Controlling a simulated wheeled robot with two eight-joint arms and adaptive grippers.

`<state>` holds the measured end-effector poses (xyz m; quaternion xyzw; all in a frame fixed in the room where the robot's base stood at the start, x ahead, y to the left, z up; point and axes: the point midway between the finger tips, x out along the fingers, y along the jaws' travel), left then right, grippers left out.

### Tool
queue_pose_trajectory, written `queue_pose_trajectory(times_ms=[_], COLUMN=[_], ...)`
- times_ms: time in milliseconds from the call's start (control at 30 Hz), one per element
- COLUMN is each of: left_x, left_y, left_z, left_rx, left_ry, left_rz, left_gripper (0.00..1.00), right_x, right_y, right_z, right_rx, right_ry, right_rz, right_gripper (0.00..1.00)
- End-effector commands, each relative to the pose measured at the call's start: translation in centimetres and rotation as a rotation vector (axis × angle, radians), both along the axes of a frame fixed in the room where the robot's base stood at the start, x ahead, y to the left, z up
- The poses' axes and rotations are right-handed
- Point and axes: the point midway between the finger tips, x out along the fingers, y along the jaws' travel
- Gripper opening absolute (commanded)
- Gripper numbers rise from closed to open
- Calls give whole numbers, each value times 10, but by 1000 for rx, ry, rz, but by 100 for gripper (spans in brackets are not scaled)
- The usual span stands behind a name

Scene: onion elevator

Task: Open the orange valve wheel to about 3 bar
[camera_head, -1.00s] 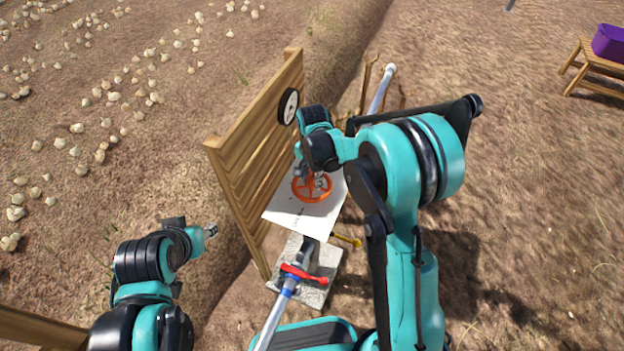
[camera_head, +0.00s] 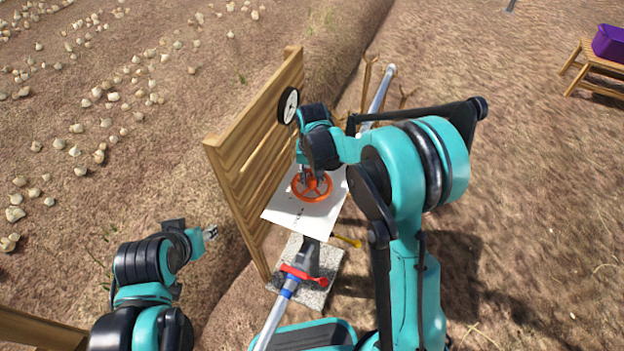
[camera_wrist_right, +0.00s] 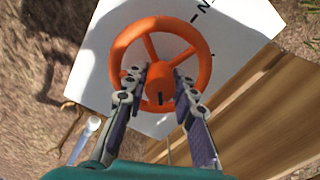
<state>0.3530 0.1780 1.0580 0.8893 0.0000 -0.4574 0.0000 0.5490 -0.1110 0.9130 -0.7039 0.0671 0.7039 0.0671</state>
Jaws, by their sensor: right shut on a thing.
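The orange valve wheel (camera_head: 327,195) lies over a white panel (camera_head: 283,207) with black marks. It also shows in the right wrist view (camera_wrist_right: 207,62), with spokes, a round hub and a black mark on the hub. My right gripper (camera_head: 312,182) is at the wheel from above; in the wrist view its two fingers (camera_wrist_right: 161,78) straddle the hub and are shut on it. The pressure gauge (camera_head: 288,106) is a round white dial with a black rim on the wooden board; its reading is too small to tell. My left gripper (camera_head: 210,232) hangs away from the wheel, left of the board.
The wooden board (camera_head: 250,150) stands close along the wheel's left side. Below the panel are a red handle (camera_head: 304,275), a yellow lever (camera_head: 347,241), a grey pipe and a stone block (camera_head: 318,290). A purple crate (camera_head: 609,43) sits on a wooden bench at right.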

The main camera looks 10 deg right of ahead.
Motion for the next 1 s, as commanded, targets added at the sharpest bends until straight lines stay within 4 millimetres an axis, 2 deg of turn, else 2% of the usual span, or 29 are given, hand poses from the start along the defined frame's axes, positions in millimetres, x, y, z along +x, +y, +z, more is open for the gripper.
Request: queue_pose_trajectory(times_ms=[300,767,800,867,900,1000], left_x=[0,0,0,0,0,0], left_y=[0,0,0,0,0,0], left_z=[-1,-1,-1,-1,-1,-1], left_rx=[0,0,0,0,0,0], left_ry=[0,0,0,0,0,0], left_rz=[0,0,0,0,0,0], left_gripper=[43,43,43,43,43,43], right_x=[0,0,0,0,0,0], right_y=[0,0,0,0,0,0], right_z=[0,0,0,0,0,0], right_rx=[0,0,0,0,0,0], right_ry=[0,0,0,0,0,0], right_rz=[107,122,122,122,122,122], right_gripper=[0,0,29,45,47,47])
